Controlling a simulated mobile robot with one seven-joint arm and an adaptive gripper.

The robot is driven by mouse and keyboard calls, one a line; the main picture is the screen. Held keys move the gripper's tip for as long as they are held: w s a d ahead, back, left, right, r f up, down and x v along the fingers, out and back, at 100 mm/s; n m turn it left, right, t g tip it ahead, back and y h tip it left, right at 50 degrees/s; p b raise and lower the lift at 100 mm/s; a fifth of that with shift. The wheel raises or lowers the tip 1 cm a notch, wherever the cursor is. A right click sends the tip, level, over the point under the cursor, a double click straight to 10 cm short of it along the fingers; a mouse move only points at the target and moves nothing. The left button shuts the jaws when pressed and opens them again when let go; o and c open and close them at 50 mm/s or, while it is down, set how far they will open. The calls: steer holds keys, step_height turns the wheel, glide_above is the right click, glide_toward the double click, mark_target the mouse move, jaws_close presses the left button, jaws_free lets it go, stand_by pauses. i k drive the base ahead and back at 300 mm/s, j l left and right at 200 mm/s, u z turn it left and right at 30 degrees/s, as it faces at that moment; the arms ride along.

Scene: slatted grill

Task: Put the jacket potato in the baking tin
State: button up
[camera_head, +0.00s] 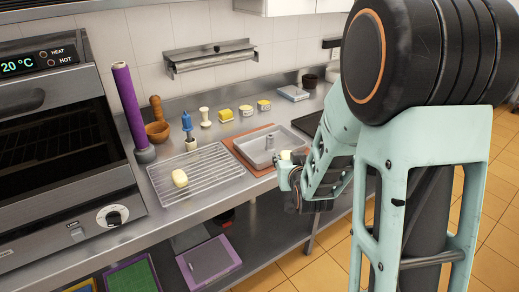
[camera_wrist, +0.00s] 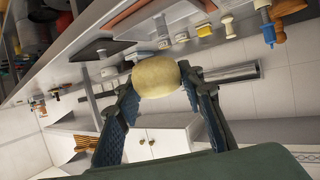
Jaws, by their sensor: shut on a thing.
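A pale yellow, oval potato (camera_wrist: 157,76) is between the two fingers of my gripper (camera_wrist: 160,88) in the wrist view, and the fingers are shut on it. In the head view my gripper (camera_head: 288,168) is at the counter's front edge, just right of the baking tin, with a small part of the potato (camera_head: 285,155) showing above it. The baking tin (camera_head: 256,158) is a shallow grey tray on a brown board (camera_head: 239,155). A second pale yellow, potato-like thing (camera_head: 180,178) lies on the slatted grill (camera_head: 215,170).
An oven (camera_head: 60,150) is at left. A dark plate (camera_head: 308,123) lies right of the tin.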

mark_target(280, 144)
steer(key=i+l+u, duration=0.15)
steer(key=u, duration=0.15)
steer(key=i+l+u, duration=0.1)
steer(key=l+u, duration=0.2)
steer(key=i+l+u, duration=0.15)
steer(key=l, duration=0.15)
steer(key=i+l+u, duration=0.1)
steer(key=l, duration=0.2)
steer(key=i+l+u, duration=0.1)
steer(key=l, duration=0.35)
steer(key=i+l, duration=0.15)
steer(key=l, duration=0.25)
steer(key=i+l+u, duration=0.15)
steer(key=l, duration=0.3)
steer(key=i+l, duration=0.1)
steer(key=l, duration=0.45)
steer(key=i+l, duration=0.1)
steer(key=l, duration=0.45)
steer(key=i+l, duration=0.15)
steer(key=l, duration=0.45)
steer(key=i+l, duration=0.1)
steer(key=l, duration=0.45)
